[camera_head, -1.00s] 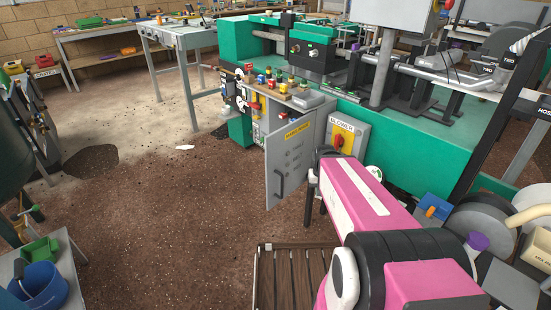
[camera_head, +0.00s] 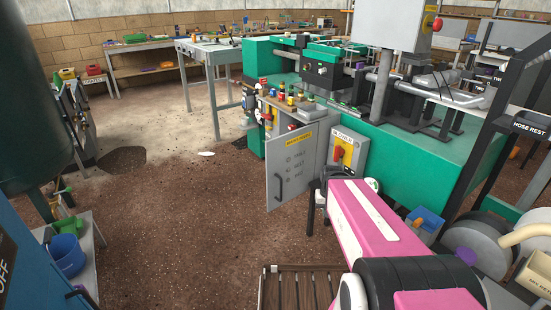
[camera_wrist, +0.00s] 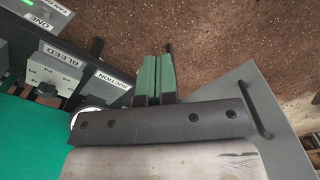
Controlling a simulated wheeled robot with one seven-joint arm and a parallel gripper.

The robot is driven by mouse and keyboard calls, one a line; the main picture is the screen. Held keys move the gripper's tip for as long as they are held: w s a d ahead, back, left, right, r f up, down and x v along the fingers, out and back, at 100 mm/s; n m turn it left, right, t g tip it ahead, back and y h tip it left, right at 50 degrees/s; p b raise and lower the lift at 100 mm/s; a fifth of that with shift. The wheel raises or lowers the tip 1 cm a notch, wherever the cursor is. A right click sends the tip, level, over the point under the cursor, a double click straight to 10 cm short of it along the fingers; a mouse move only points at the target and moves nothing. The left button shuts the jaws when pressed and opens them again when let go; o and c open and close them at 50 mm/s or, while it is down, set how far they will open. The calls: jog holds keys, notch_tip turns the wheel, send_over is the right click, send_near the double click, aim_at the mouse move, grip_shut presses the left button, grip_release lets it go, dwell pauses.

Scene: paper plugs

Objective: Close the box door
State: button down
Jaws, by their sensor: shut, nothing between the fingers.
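The grey box door (camera_head: 290,172) stands open in the head view, with a dark handle on its face and a yellow label on top. It sticks out from the front of the machine's control box. In the wrist view a grey panel with a bar handle, apparently the door (camera_wrist: 285,125), lies to the right of my gripper (camera_wrist: 157,62). The green fingers are together and hold nothing. I cannot tell whether they touch the door. In the head view my pink arm hides most of the gripper.
A grey box with a yellow and red switch (camera_head: 346,150) stands right of the door. Coloured knobs (camera_head: 288,98) line the box top. Labelled grey blocks (camera_wrist: 60,70) lie left of my gripper. A slatted platform (camera_head: 300,288) is in front.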

jog(key=w+a+r+m+t+y, duration=0.3)
jog(key=w+a+r+m, duration=0.1)
jog(key=w+a+r, duration=0.3)
jog(key=m+t+y, duration=0.3)
jog(key=m+t, duration=0.1)
jog(key=m, duration=0.2)
send_near(270, 156)
jog(key=s+d+r, duration=0.2)
jog(key=s+d, duration=0.2)
jog(key=s, duration=0.1)
jog(key=x, duration=0.7)
jog(key=w+r+x, duration=0.1)
jog(key=x, duration=0.3)
jog(key=shift+w+a, duration=0.15)
jog(key=shift+a, duration=0.25)
jog(key=shift+w+a, duration=0.55)
